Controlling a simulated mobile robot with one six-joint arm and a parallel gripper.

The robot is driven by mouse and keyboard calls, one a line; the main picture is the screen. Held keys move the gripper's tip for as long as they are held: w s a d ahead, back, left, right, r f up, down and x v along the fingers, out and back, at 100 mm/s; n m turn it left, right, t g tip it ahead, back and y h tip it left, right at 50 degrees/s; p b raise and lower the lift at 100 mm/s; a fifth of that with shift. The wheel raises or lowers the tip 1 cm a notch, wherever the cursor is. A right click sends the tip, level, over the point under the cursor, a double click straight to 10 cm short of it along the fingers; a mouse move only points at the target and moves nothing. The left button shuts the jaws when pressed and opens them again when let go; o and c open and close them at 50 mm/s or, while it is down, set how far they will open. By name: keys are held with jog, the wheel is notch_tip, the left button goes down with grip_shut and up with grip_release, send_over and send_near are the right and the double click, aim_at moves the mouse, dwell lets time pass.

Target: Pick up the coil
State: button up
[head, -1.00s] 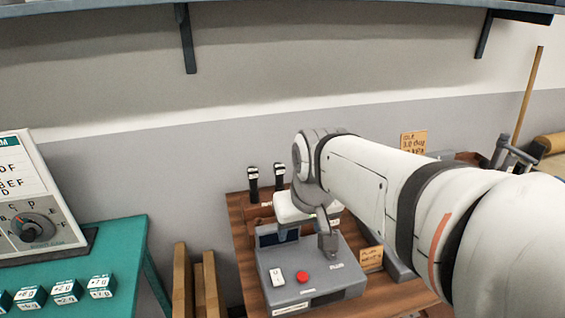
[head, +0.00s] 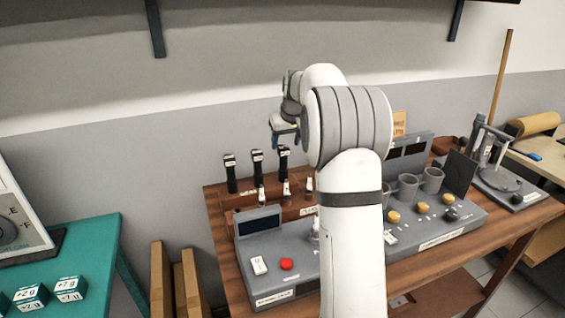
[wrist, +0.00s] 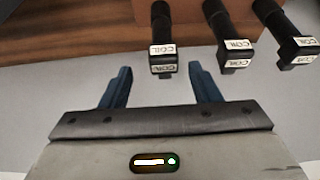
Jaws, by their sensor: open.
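Three black coils with white labels stand in a row at the back of the wooden bench: the left coil (head: 230,173), the middle coil (head: 257,166) and the right coil (head: 284,160). In the wrist view a coil (wrist: 163,38) lies just beyond the gap between my fingertips. Two more coils (wrist: 231,40) (wrist: 285,38) are to its right. My gripper (wrist: 160,78) is open, with nothing between its blue fingers. In the head view my gripper (head: 285,133) is near the top of the right coil. My arm hides part of the bench.
Several smaller white-topped parts (head: 286,190) stand in front of the coils. A grey tester (head: 280,265) with a red button sits at the bench's front. Grey cups (head: 408,187) and a stand (head: 490,160) are to the right. A green table (head: 85,245) is at left.

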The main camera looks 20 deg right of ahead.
aim_at(282, 155)
jog(key=x, duration=0.2)
jog(key=p+x, duration=0.1)
jog(key=x, duration=0.3)
jog(key=shift+a+f, duration=0.25)
jog(key=shift+f, duration=0.15)
jog(key=c, duration=1.1)
jog(key=shift+r, duration=0.1)
